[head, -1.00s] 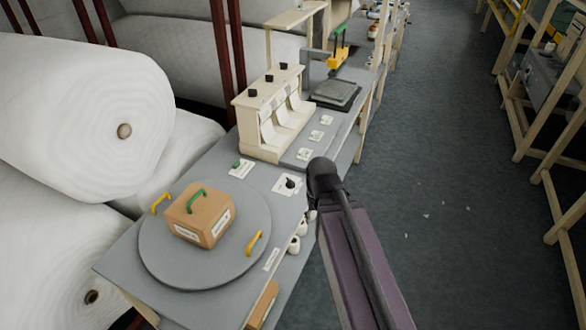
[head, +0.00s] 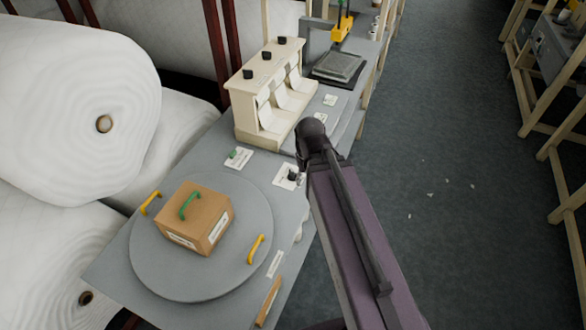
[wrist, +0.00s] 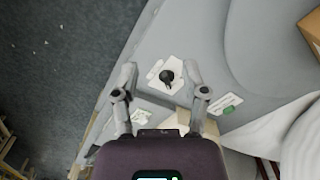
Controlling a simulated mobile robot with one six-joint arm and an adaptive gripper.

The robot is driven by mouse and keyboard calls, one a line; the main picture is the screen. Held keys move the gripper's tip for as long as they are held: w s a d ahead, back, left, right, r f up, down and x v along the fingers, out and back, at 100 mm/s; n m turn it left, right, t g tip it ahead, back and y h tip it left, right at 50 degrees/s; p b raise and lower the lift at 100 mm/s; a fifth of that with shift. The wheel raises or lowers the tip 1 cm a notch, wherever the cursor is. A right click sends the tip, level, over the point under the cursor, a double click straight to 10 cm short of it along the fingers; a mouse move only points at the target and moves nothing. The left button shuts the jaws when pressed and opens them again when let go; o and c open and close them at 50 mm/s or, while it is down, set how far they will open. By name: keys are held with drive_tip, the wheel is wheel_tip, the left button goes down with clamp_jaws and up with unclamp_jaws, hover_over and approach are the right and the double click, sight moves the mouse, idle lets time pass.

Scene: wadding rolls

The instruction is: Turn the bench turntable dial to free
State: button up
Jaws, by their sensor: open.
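The turntable dial, a small black knob on a white label plate (head: 287,177), sits on the grey bench near its right edge, beside the turntable (head: 152,277). In the wrist view the black dial (wrist: 167,76) lies ahead of and between my fingertips. My gripper (wrist: 160,78) is open and empty, its two fingers apart on either side of the dial, with no contact visible. In the head view my arm reaches in from the lower right and hides the gripper's fingers. The dial's label text is too small to read.
A cardboard box (head: 196,222) with a green handle sits on the round turntable, which has yellow handles (head: 256,249). A cream dispenser unit (head: 272,98) stands behind. A green switch (head: 233,154) on a label is left of the dial. White rolls (head: 70,110) fill the left.

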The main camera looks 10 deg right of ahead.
drive_tip(key=o, duration=0.6)
drive_tip(key=shift+w+a, duration=0.1)
drive_tip(key=shift+w, duration=0.1)
drive_tip(key=m+b, duration=0.1)
drive_tip(key=m, duration=1.4)
hover_over(292, 172)
drive_tip(key=shift+f, duration=0.6)
drive_tip(key=shift+s+f, duration=0.1)
drive_tip(key=shift+f, duration=0.05)
wheel_tip(292, 172, down, 14)
drive_tip(key=b, duration=1.4)
drive_tip(key=shift+r, duration=0.25)
drive_tip(key=shift+c, duration=0.2)
